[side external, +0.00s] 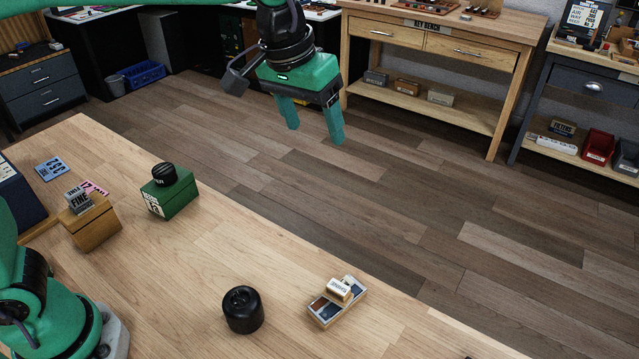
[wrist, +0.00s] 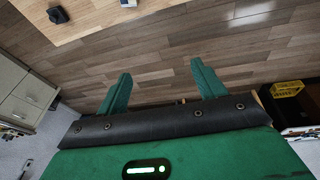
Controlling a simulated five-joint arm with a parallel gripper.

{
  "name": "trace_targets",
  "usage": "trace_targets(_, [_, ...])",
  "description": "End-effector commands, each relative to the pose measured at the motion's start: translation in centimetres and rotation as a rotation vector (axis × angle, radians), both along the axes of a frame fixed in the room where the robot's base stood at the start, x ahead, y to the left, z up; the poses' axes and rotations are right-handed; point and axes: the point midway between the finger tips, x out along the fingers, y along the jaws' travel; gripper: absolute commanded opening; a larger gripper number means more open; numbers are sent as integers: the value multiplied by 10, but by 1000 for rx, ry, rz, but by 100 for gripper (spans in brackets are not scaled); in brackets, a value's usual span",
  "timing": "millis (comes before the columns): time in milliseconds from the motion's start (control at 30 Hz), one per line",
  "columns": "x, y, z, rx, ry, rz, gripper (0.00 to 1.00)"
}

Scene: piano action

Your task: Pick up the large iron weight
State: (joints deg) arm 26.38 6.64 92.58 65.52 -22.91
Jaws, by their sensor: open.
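A squat black cylinder (side external: 243,311) with a dished top stands upright on the light wooden bench (side external: 200,270); it looks like the large iron weight. A smaller black round piece (side external: 164,173) with pale markings sits on a green box (side external: 170,199). My gripper (side external: 313,131) is open and empty, high up and well away from the black cylinder, beyond the bench's far edge. In the wrist view its two fingers (wrist: 160,72) are spread with only floor behind them. A small dark object (wrist: 57,15) shows on the bench there; I cannot tell which one it is.
A small tray (side external: 325,309) with a pale block (side external: 339,290) stands right of the cylinder. A tan box (side external: 90,225) with a labelled block (side external: 79,201) on it stands at the left, near blue and pink cards. The bench between is clear. A wooden shelf unit (side external: 445,55) stands behind.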

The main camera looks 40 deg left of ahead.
Motion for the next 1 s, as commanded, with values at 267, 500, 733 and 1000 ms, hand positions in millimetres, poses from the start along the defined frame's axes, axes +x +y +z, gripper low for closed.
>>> trace_targets(267, [23,-77,-24,8,59,-22,69])
trace_targets(500, [29,-143,-53,22,106,-35,69])
trace_targets(733, [23,-207,-89,43,146,-48,69])
trace_targets(1000, [-1,-276,-140,74,189,-61,69])
